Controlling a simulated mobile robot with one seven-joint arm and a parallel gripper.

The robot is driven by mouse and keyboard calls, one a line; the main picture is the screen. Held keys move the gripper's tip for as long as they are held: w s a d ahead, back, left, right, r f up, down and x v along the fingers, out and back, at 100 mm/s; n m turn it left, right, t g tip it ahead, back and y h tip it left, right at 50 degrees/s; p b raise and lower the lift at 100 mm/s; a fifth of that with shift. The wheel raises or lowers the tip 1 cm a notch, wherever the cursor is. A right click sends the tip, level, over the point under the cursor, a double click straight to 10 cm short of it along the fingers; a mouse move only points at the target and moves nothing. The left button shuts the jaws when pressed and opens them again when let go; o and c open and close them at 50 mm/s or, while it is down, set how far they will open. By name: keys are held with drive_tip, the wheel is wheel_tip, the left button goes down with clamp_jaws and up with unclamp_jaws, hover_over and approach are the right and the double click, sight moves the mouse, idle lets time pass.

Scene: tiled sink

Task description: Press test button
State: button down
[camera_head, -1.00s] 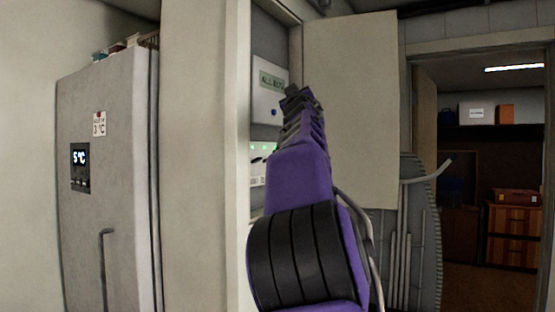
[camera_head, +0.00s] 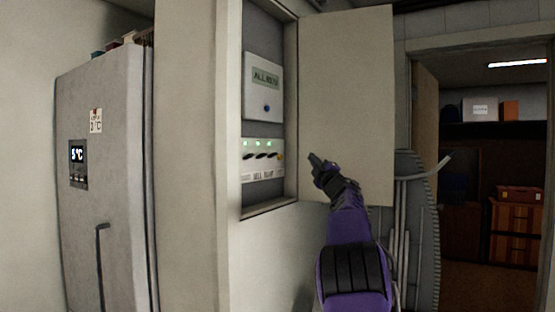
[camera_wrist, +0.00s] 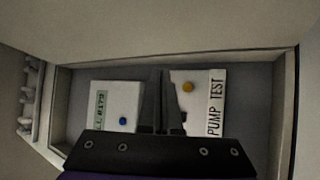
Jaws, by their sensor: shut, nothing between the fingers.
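An orange-yellow button (camera_head: 281,156) sits at the right end of a white lower panel (camera_head: 262,175) in the open wall cabinet. The wrist view shows the button (camera_wrist: 187,87) beside printed "PUMP TEST" lettering (camera_wrist: 215,105). Above that panel is a white box (camera_head: 263,92) with a small display and a blue button (camera_head: 267,108). My gripper (camera_head: 315,158) is shut and empty, to the right of the orange-yellow button in the head view. In the wrist view its fingers (camera_wrist: 160,72) show between the two white units, apart from the button in the picture. Part of the lower panel is hidden behind the fingers.
The cabinet door (camera_head: 346,105) stands open to the right, behind my gripper. Green lights and black switches (camera_head: 248,156) line the lower panel. A grey fridge (camera_head: 105,200) stands left. Grey pipes (camera_head: 404,240) and a doorway are at the right.

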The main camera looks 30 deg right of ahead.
sight(280, 157)
drive_tip(key=shift+w, duration=0.1)
drive_tip(key=shift+w+a+p, duration=0.7)
drive_tip(key=shift+w+a, duration=0.05)
drive_tip(key=shift+w, duration=0.5)
drive_tip(key=shift+w+a+p, duration=0.65)
drive_tip(key=shift+w+a, duration=0.05)
drive_tip(key=shift+w, duration=0.55)
drive_tip(key=shift+w+a+p, duration=0.7)
drive_tip(key=shift+w+a, duration=0.05)
drive_tip(key=shift+w, duration=0.5)
drive_tip(key=shift+w+a, duration=0.25)
drive_tip(key=shift+w, duration=0.1)
